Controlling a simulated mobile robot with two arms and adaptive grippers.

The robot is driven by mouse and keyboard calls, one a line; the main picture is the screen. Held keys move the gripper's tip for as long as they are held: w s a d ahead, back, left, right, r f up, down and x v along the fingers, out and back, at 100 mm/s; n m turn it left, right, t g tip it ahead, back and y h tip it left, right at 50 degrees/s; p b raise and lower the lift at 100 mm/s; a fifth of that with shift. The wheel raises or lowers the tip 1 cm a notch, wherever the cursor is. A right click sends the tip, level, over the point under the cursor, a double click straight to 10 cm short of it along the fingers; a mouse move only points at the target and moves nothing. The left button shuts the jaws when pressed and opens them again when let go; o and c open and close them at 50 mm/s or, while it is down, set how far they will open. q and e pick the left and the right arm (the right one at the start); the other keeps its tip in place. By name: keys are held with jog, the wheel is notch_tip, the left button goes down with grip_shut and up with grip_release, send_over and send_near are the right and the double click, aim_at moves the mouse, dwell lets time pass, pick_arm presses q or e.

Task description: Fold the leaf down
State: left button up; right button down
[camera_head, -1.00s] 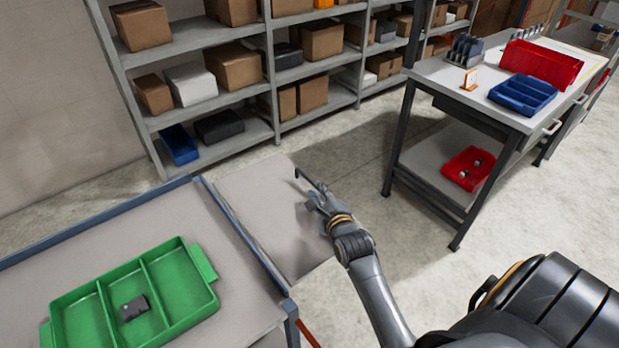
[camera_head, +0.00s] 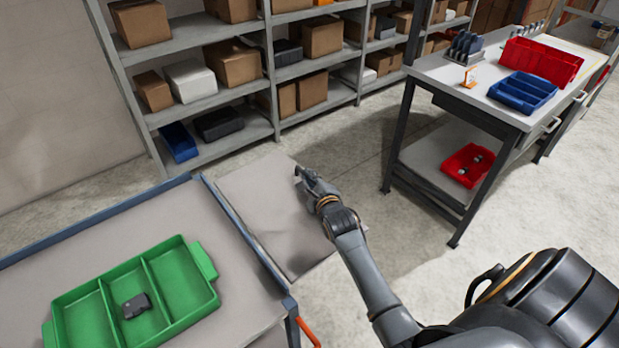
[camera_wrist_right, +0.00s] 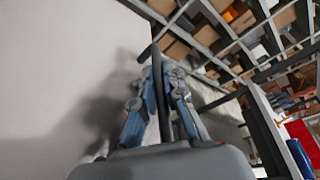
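The leaf (camera_head: 265,205) is a flat grey panel at the right side of the grey bench (camera_head: 150,225), beyond its blue-grey edge rail. It looks roughly level with the bench top, though its exact tilt is hard to judge. My right gripper (camera_head: 303,174) is at the leaf's outer edge, near the far corner. In the right wrist view, the two fingers (camera_wrist_right: 162,78) lie close on both sides of a dark bar (camera_wrist_right: 164,100) along the edge of the leaf (camera_wrist_right: 60,80), and appear shut on it. My left gripper is out of view.
A green divided tray (camera_head: 75,310) with a dark part (camera_head: 135,306) stands on the bench. A shelf rack (camera_head: 205,40) with boxes is at the back. A workbench (camera_head: 435,68) with red and blue bins stands at the right. Open floor (camera_head: 400,270) lies between.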

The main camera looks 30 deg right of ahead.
jog(key=shift+f, duration=0.15)
jog(key=shift+d+f, duration=0.1)
jog(key=shift+f, duration=0.5)
notch_tip(320, 180, down, 14)
jog(key=a+m+g+y+b, duration=0.1)
jog(key=a+m+y+b, duration=0.2)
jog(key=m+b, duration=0.35)
jog(key=a+f+m+y+b, duration=0.2)
jog(key=a+f+m, duration=0.1)
jog(key=a+f, duration=0.2)
jog(key=s+a+f+m+y+b, duration=0.1)
jog(key=a+f, duration=0.4)
jog(key=a, duration=0.5)
jog(key=shift+s+m+y+b, duration=0.2)
jog(key=shift+m+y+b, duration=0.35)
jog(key=shift+m+y, duration=0.5)
jog(key=shift+a, duration=0.15)
jog(key=c, duration=1.7)
grip_release()
